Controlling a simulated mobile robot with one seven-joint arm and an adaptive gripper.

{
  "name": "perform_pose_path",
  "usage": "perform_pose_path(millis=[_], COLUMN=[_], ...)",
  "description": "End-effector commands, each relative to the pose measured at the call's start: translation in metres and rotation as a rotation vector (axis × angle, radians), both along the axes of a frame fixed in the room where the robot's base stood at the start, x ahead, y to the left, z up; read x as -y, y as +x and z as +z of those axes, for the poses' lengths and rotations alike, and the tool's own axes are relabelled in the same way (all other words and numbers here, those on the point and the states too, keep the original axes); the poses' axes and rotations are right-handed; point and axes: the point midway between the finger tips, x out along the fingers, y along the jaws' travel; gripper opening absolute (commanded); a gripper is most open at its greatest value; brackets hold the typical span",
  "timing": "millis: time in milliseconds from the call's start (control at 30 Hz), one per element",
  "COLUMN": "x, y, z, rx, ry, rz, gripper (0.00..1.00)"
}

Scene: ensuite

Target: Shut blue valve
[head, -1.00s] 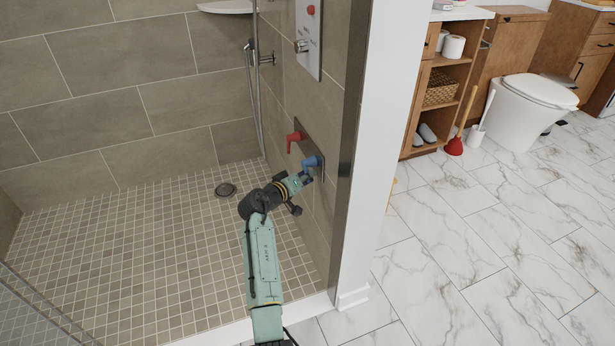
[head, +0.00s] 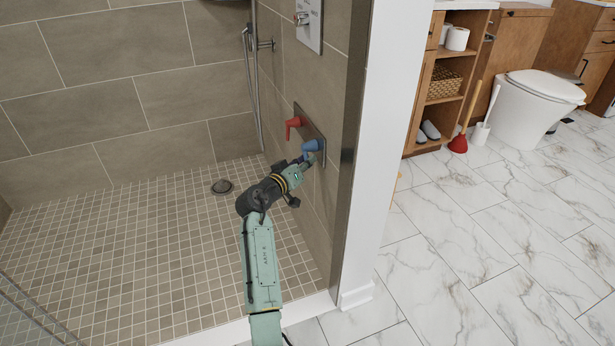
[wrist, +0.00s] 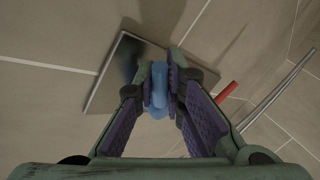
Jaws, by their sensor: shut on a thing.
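The blue valve (head: 313,147) sits on a metal plate (head: 318,157) on the shower's right wall, below a red valve (head: 293,124). My gripper (head: 308,160) is at the blue valve. In the wrist view, the blue valve (wrist: 159,88) stands between the fingertips of my gripper (wrist: 160,90), which is shut on its handle. The metal plate (wrist: 108,82) lies behind it, and part of the red valve (wrist: 227,92) shows to the right. In the head view, the blue handle points down and slightly left.
A white wall end (head: 372,150) stands right of the valves. The tiled shower floor (head: 130,240) is clear apart from a drain (head: 222,187). A second control panel (head: 309,25) is higher on the wall. A toilet (head: 535,110) stands far right.

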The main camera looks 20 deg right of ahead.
Motion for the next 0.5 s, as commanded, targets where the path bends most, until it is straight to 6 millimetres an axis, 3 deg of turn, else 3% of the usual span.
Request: perform_pose_path(millis=[33,500], x=[-0.0001,-0.0002], y=[0.0006,0.0066], z=[-0.012,-0.0103], rx=[0.029,0.212], ry=[0.001,0.008], rz=[-0.001,-0.002], gripper=[0.0,0.0])
